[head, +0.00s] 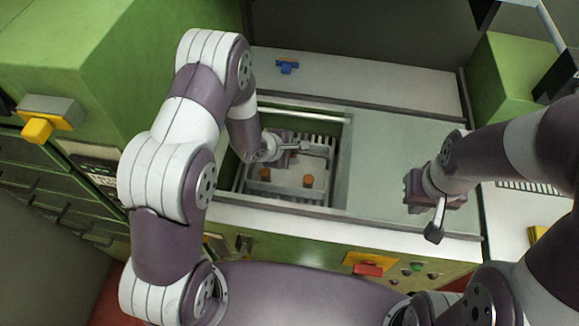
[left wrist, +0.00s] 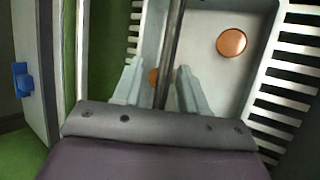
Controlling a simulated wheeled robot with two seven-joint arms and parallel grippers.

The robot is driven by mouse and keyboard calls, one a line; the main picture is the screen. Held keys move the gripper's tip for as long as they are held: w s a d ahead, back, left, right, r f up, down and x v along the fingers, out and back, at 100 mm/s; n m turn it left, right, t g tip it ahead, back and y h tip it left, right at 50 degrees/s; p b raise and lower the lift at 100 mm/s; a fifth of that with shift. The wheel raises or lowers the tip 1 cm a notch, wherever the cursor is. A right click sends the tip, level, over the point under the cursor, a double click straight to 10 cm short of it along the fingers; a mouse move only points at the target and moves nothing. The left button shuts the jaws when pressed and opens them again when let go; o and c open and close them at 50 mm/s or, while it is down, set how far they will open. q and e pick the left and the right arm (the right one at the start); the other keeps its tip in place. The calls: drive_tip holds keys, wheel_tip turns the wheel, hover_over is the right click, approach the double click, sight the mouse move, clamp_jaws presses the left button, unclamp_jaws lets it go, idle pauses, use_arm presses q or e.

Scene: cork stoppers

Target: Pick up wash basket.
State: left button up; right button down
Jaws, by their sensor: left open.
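The wash basket (head: 288,178) is a pale box with slotted sides, sitting down in a recess of the machine. It fills much of the left wrist view (left wrist: 208,72). Orange-brown cork stoppers (head: 308,181) lie inside it, and one shows clearly in the wrist view (left wrist: 232,43). A dark bar (left wrist: 171,55), seemingly the basket's handle, runs between my left fingers. My left gripper (head: 303,147) is open over the basket, its fingers (left wrist: 153,85) on either side of the bar without visibly gripping it. My right gripper (head: 435,233) hangs right of the recess; its jaw gap is unclear.
The recess has a metal rim (head: 345,165) close around the basket. A flat grey-green top (head: 390,160) lies clear to its right. A small blue part (head: 287,67) sits on the back ledge. Green cabinet walls (head: 140,60) rise at the left.

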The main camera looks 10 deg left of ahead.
use_arm(q)
drive_tip(key=shift+s, duration=0.1)
clamp_jaws()
drive_tip(key=shift+r, duration=0.1)
